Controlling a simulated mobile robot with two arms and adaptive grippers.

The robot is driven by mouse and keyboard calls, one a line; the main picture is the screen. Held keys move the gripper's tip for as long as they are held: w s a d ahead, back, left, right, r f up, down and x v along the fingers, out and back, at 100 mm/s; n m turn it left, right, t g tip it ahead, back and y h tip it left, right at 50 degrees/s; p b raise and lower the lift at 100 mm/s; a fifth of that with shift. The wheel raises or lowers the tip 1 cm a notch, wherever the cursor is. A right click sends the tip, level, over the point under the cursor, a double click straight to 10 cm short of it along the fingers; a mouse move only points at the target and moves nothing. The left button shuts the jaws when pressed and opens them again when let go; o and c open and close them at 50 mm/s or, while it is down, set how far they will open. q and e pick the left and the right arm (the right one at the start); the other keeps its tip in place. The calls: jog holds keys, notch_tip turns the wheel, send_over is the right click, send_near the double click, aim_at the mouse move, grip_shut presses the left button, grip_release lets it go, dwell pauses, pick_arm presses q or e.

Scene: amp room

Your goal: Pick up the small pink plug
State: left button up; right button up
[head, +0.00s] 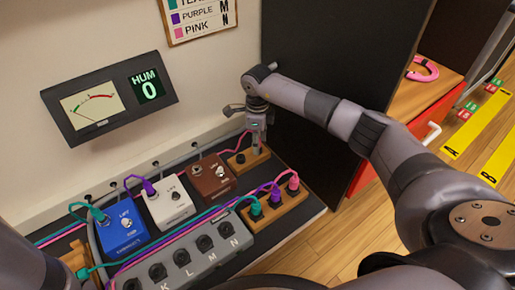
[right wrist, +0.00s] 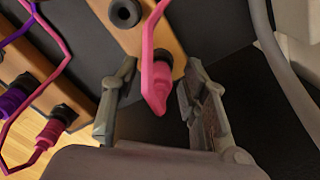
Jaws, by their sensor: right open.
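A small pink plug (right wrist: 158,88) on a pink cable stands at the end of a wooden block (right wrist: 172,45) in the right wrist view. My right gripper (right wrist: 158,76) is open, with one finger on each side of this plug and visible gaps between. In the head view my right gripper (head: 256,146) points down at the small wooden block (head: 240,163), and hides most of the plug there. Another pink plug (head: 293,181) stands in the longer wooden block (head: 280,208), beside a purple and a teal one. My left gripper is out of view.
Blue (head: 122,230), white (head: 168,204) and brown (head: 213,181) pedals stand in a row left of the block. A grey strip with several knobs (head: 182,262) lies in front. A black panel (head: 318,110) rises behind my right arm. Cables run close to the block.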

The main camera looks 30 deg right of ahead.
grip_shut()
dwell(0.6)
